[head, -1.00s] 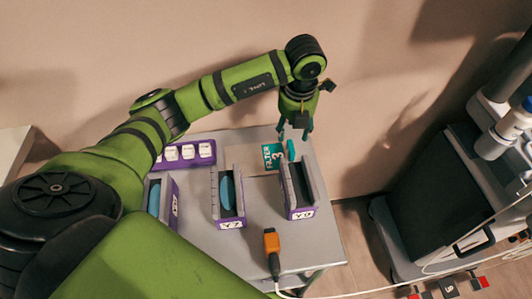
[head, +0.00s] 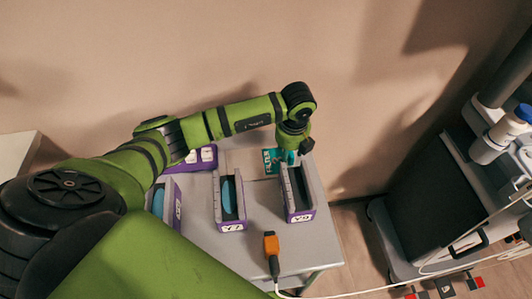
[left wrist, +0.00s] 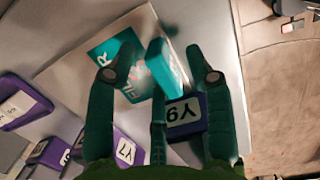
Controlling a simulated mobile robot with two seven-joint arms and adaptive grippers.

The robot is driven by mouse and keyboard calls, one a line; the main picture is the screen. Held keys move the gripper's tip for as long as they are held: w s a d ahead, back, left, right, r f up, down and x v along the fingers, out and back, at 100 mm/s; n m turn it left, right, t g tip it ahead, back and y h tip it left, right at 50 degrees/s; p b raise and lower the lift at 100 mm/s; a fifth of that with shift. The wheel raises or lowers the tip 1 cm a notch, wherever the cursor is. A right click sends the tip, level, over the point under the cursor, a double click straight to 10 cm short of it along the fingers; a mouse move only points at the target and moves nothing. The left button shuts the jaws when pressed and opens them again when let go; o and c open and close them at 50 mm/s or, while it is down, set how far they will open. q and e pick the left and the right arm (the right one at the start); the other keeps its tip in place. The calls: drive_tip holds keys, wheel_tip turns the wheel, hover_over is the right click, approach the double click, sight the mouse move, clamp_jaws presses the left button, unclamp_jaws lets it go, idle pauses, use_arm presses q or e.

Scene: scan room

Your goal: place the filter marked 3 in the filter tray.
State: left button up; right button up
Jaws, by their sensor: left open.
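A flat teal card reading FILTER and 3 (head: 270,161) lies on a pale panel at the back of the grey table; it also shows in the left wrist view (left wrist: 118,65). A teal block (left wrist: 167,66), perhaps the filter, stands just right of the card. My left gripper (head: 290,158) is open, and in its wrist view its fingers (left wrist: 160,77) stand on either side of the block. I cannot tell whether they touch it. A purple-and-grey holder labelled Y9 (head: 301,216) is below the gripper, its far end hidden. I cannot tell which thing is the filter tray.
A Y7 holder (head: 231,226) with a teal disc (head: 229,195) stands to the left, and another holder (head: 173,212) is further left. An orange plug (head: 271,245) with a white cable lies near the front edge. A dark equipment cart (head: 425,210) stands right of the table.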

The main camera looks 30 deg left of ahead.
use_arm(q)
drive_tip(key=shift+f, duration=0.15)
clamp_jaws()
